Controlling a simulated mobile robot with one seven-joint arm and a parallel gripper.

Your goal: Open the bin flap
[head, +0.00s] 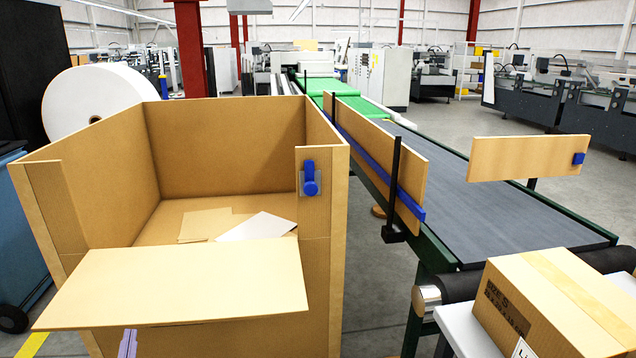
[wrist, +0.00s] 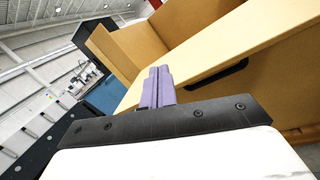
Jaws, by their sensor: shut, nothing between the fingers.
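The large brown cardboard bin (head: 140,155) stands open-topped at the left of the head view. Its front flap (head: 180,285) is tilted outward and down from the front opening, away from the posts. A blue latch (head: 310,178) sits on the right front post. My gripper (head: 128,340) shows just below the flap's front edge. In the wrist view its purple fingers (wrist: 159,76) are shut and empty, in front of the flap. Contact with the flap cannot be told.
Loose cardboard sheets (head: 205,224) lie inside the bin. A conveyor (head: 500,215) with upright side boards runs to the right of it. A closed carton (head: 560,300) sits at the lower right.

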